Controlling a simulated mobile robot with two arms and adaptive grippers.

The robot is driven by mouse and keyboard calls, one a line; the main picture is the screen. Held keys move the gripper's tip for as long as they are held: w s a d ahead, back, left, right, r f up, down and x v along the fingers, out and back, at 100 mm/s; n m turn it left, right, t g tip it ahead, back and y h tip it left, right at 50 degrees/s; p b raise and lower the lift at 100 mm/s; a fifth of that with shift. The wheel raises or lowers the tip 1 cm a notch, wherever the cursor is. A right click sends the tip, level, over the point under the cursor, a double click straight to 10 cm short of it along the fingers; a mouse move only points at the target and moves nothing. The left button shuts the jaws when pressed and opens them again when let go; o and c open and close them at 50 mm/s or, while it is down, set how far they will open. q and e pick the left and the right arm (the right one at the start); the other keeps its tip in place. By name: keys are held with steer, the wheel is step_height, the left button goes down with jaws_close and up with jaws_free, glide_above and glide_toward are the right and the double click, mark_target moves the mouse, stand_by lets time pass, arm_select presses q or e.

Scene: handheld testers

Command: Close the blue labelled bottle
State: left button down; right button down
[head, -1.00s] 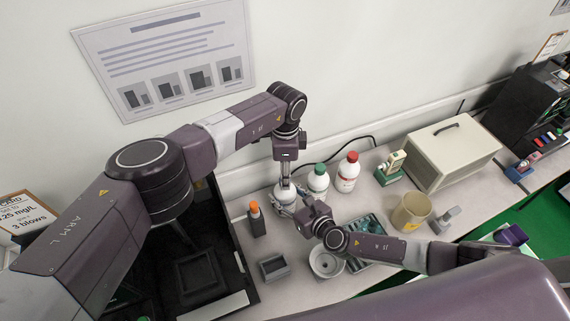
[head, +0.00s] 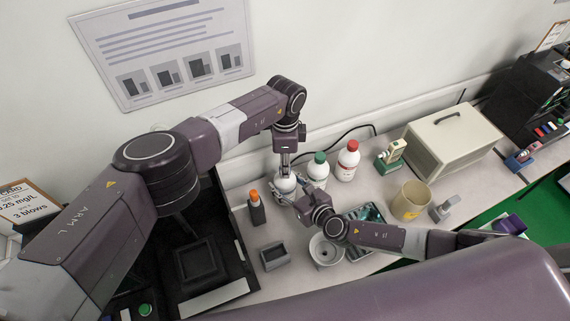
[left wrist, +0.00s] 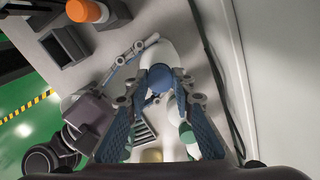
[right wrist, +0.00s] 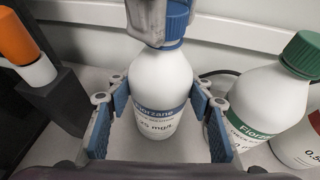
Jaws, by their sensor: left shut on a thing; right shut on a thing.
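The blue labelled bottle (right wrist: 160,88) stands upright on the bench, white with a blue "Florzane" label. It also shows in the head view (head: 286,186). A blue cap (right wrist: 173,22) is at its mouth, partly hidden by my left gripper; whether it is fully seated cannot be told. My left gripper (head: 286,170) comes from above and is shut on the cap, which shows between its fingers in the left wrist view (left wrist: 158,80). My right gripper (right wrist: 158,105) is shut around the bottle's body, one blue-padded finger on each side.
A green-capped bottle (head: 318,172) and a red-capped bottle (head: 347,162) stand close on the right. An orange-topped item in a dark holder (head: 257,212) is on the left.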

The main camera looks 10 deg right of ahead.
arm_select(q)
steer(key=m, duration=0.5)
steer(key=shift+m, duration=0.4)
steer(key=m, duration=1)
steer(key=shift+m, duration=0.3)
steer(key=m, duration=1)
steer(key=shift+m, duration=0.3)
steer(key=m, duration=1.6)
steer(key=shift+f+m, duration=0.1)
steer(key=shift+m, duration=0.3)
steer(key=c, duration=1.6)
jaws_free()
